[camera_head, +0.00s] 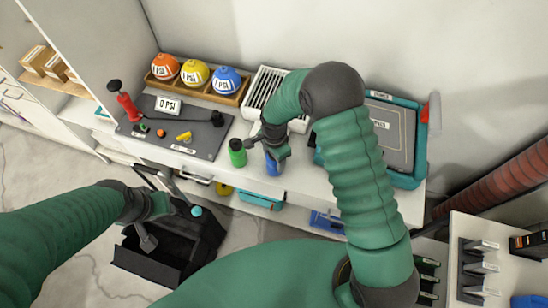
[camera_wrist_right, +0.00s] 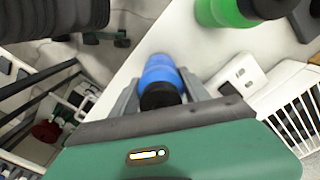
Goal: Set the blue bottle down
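The blue bottle (camera_head: 273,164) with a black cap is at the front edge of the white counter (camera_head: 312,182), under my right gripper (camera_head: 272,150). In the right wrist view the bottle (camera_wrist_right: 160,75) sits between the two grey fingers of the right gripper (camera_wrist_right: 162,88), which is shut on it. I cannot tell whether its base touches the counter. A green bottle (camera_head: 237,153) stands upright on the counter, left of the blue one. It also shows in the right wrist view (camera_wrist_right: 228,10). My left gripper (camera_head: 165,206) is above a black open bin (camera_head: 150,268); its fingers are unclear.
A wooden tray (camera_head: 203,86) holds orange, yellow and blue balls at the back. A dark panel (camera_head: 172,130) with a red-handled lever lies at left. A white wire rack (camera_head: 268,90) is behind the bottles. A teal-framed case (camera_head: 408,178) stands at right.

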